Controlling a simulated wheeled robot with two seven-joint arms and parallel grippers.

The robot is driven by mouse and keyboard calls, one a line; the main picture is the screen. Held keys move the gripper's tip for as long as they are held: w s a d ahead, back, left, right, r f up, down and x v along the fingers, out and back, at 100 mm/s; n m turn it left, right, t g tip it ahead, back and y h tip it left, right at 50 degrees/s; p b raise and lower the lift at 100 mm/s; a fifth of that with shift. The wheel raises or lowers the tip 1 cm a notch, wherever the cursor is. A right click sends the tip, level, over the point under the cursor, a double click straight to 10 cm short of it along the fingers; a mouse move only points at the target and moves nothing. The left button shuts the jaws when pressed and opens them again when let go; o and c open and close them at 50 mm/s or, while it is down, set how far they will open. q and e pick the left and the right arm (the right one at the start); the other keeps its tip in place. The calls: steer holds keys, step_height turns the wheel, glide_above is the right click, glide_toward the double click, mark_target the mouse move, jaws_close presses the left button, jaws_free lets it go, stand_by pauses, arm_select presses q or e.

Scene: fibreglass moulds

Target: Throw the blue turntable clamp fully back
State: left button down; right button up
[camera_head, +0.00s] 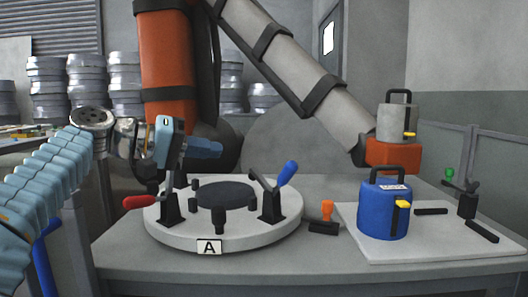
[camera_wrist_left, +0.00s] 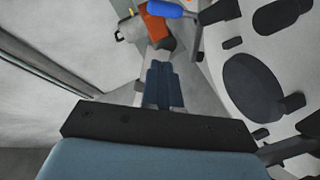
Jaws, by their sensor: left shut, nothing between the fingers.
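The blue turntable clamp (camera_head: 287,174) stands at the right of the round white turntable (camera_head: 225,236). Its blue handle is tilted up and to the right, and its dark arm slopes up to the left. The blue handle also shows at the top edge of the wrist view (camera_wrist_left: 165,9). My left gripper (camera_head: 212,150) is shut and empty, above the back left of the turntable, apart from the blue handle and to its left. Its closed fingers (camera_wrist_left: 163,85) show in the wrist view. My right gripper is not in view.
A clamp with a red handle (camera_head: 139,202) stands at the turntable's left. A dark disc (camera_head: 224,194) lies in the middle. An orange-handled clamp (camera_head: 327,211) is right of the turntable. A blue canister (camera_head: 383,212) stands on a pale board. A large orange and grey arm (camera_head: 295,62) hangs behind.

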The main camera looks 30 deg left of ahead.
mark_target(287, 177)
arm_select(q)
steer(key=s+d+f+b+x, duration=0.1)
steer(key=d+x, duration=0.1)
steer(key=x, duration=1)
steer(key=shift+d+f, duration=0.2)
steer(key=shift+f, duration=0.05)
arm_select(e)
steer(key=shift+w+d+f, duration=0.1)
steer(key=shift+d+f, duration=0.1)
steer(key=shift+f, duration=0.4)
